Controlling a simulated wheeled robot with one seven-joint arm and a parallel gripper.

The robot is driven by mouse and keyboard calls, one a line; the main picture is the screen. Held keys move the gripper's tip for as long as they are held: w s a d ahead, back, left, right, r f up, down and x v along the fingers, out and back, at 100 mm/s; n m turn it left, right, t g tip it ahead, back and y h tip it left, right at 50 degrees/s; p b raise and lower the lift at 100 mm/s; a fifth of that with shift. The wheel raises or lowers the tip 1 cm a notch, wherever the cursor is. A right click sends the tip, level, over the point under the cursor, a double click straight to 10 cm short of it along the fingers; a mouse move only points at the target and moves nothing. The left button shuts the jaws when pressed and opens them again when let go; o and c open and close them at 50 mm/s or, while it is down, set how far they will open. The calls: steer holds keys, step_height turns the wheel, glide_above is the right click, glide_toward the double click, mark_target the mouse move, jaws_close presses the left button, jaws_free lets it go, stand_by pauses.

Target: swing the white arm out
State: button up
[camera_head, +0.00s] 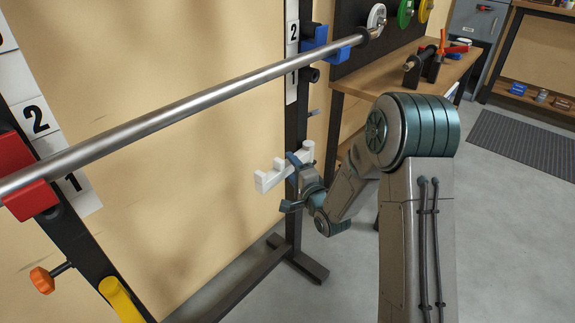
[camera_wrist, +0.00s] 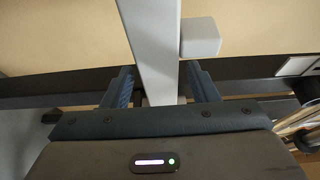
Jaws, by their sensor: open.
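The white arm (camera_head: 270,180) is a pale bracket with upturned ends on the right upright of the rack, below the blue holder, in the head view. My gripper (camera_head: 291,182) is at the arm, with its fingers apart. In the wrist view the white arm (camera_wrist: 156,45) runs between the two fingers of my gripper (camera_wrist: 162,85), with a block sticking out to its right. The fingers are open on either side of it, with small gaps that look clear. My gripper's fingers hide part of the arm's near side in the head view.
A steel bar (camera_head: 190,104) crosses above the white arm, resting on a red holder (camera_head: 29,184) and a blue holder (camera_head: 325,44). An orange knob (camera_head: 42,281) and a yellow part (camera_head: 119,298) are at the left upright. A wooden bench (camera_head: 358,78) stands behind my arm.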

mark_target(287, 162)
steer(key=shift+x, duration=1.7)
jaws_close()
